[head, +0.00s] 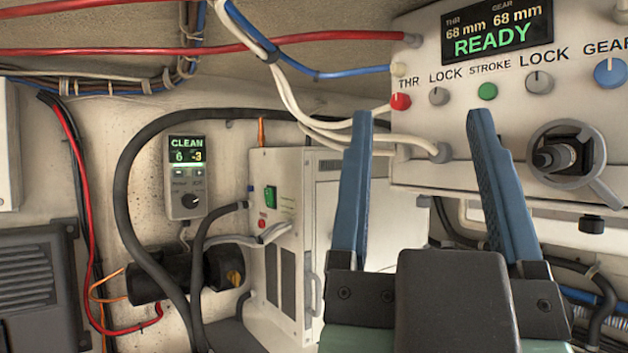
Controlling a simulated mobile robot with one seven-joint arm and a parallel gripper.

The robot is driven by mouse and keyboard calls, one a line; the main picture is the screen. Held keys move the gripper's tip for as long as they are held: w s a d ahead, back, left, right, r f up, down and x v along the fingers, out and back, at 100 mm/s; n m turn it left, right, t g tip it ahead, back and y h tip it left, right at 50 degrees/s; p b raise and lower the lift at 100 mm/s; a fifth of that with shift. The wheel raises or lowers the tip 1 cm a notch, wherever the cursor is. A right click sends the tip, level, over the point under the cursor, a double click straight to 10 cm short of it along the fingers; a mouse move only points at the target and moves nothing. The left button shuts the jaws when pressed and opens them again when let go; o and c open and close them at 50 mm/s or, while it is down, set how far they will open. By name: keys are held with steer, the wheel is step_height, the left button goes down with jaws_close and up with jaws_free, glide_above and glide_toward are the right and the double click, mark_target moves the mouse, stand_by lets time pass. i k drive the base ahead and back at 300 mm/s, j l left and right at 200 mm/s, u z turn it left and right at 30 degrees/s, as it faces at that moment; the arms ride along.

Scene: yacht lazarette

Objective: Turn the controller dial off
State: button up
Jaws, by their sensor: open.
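A small grey controller (187,170) hangs on the back wall, left of centre. Its lit screen reads CLEAN, with 6 and -3 below. Its round black dial (190,201) sits low on its face; its setting is too small to read. My gripper (421,114) is open and empty, its two blue fingers upright and well apart. It is right of the controller and looks much nearer to me, clear of the dial. No part of my gripper hides the dial.
A panel reading READY (415,70) with several knobs hangs at upper right, close behind my gripper. A white box (300,165) with a green switch stands between gripper and controller. A thick black hose (125,170) curves around the controller. A black cylinder (160,275) lies below it.

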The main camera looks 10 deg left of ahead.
mark_target(190, 201)
steer(key=i+j, duration=0.1)
steer(key=j, duration=0.2)
steer(key=i+j, duration=0.15)
steer(key=j, duration=0.15)
steer(key=i+j, duration=0.1)
steer(key=j, duration=0.25)
steer(key=i+j+z, duration=0.1)
steer(key=j, duration=0.2)
